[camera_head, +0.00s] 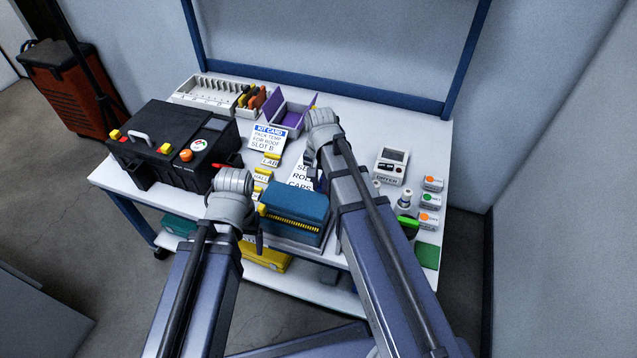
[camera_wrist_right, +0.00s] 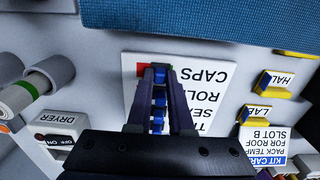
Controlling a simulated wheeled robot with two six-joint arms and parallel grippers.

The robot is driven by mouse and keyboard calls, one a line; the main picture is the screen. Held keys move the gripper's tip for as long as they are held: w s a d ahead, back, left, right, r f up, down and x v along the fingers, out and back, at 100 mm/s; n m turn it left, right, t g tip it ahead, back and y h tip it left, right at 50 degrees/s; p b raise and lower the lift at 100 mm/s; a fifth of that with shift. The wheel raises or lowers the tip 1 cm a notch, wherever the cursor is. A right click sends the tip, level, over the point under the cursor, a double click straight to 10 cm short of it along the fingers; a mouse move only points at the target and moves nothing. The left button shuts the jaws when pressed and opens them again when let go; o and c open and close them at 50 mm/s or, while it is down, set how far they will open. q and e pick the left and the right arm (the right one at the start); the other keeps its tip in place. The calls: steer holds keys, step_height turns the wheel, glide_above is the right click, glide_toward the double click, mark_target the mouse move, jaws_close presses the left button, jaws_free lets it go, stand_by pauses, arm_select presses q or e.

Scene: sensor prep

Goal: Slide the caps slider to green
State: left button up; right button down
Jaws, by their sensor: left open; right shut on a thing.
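In the head view the card (camera_head: 301,176) is partly behind my right arm. A red patch (camera_wrist_right: 143,70) shows at the CAPS row, beside my fingertips. My right gripper (camera_wrist_right: 159,72) is shut on a small blue piece at the CAPS row, seemingly the caps slider. Other blue pieces show between the fingers nearer the palm. No green is visible at this row; the fingers cover part of it. My left gripper (camera_head: 254,228) is open near the table's front edge, its fingertips mostly hidden.
A blue-topped box (camera_head: 297,201) stands close to the card's CAPS end. A black case (camera_head: 172,150) is at the left. Yellow-tabbed labels (camera_head: 268,160) and a kit card (camera_head: 268,138) lie left of the card.

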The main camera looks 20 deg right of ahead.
steer(key=shift+s+d, duration=0.7)
steer(key=shift+d, duration=0.35)
steer(key=c, duration=0.8)
jaws_free()
step_height(320, 180, up, 8)
steer(key=p, duration=0.8)
steer(key=shift+f, duration=0.1)
